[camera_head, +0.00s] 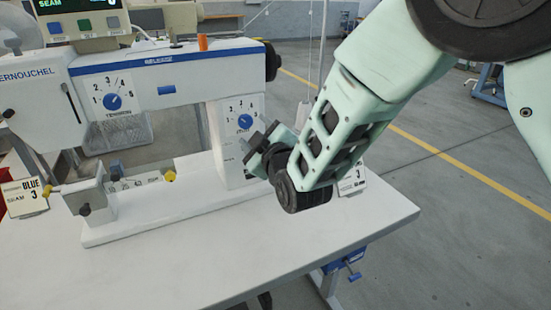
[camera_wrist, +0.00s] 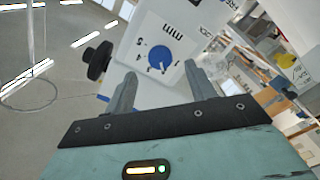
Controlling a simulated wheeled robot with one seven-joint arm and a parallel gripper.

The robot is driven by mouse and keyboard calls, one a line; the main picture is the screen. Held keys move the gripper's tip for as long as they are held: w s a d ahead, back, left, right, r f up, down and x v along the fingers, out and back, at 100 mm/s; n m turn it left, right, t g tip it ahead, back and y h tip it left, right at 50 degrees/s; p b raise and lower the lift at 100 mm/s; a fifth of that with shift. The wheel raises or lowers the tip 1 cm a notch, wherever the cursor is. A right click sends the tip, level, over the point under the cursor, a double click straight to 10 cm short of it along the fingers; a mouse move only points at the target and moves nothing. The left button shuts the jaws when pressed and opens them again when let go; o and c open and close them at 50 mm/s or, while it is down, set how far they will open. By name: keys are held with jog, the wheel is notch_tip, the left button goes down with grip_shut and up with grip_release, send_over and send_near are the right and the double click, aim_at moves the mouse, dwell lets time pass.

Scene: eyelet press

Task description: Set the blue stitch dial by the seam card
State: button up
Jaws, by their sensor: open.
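The blue stitch dial (camera_head: 245,121) is on a white numbered plate on the right pillar of the sewing machine. In the wrist view a blue dial (camera_wrist: 160,57) on a plate marked "mm" appears turned over, ahead of the fingers; its exact setting is hard to read. My gripper (camera_head: 258,140) is open, just right of and below the dial in the head view. The wrist view shows the empty gap of my gripper (camera_wrist: 160,75) with the dial beyond it; contact cannot be told. The seam card (camera_head: 28,197) at the left reads "BLUE 3".
Another blue dial (camera_head: 113,101), on a numbered plate, is on the machine's left. A card (camera_head: 353,182) showing 3 is partly behind my arm. The black handwheel (camera_head: 271,61) sticks out at the machine's right end. The white table's front (camera_head: 200,275) is clear.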

jog(key=b+v, duration=0.1)
jog(key=v, duration=1.1)
jog(key=shift+b, duration=0.4)
jog(key=s+d+m+g+h+p, duration=0.2)
jog(key=s+d+m+g+h, duration=0.1)
jog(key=s+d+g, duration=0.5)
jog(key=s+d+f+m+g+h+p, duration=0.1)
jog(key=s+d+m+g+h, duration=0.3)
jog(key=s, duration=1.1)
jog(key=d+g+h+p, duration=0.1)
jog(key=d+g, duration=0.2)
jog(key=d, duration=0.1)
jog(key=shift+s+d+f+g, duration=0.2)
jog(key=shift+d+g, duration=0.1)
jog(key=shift+g, duration=0.1)
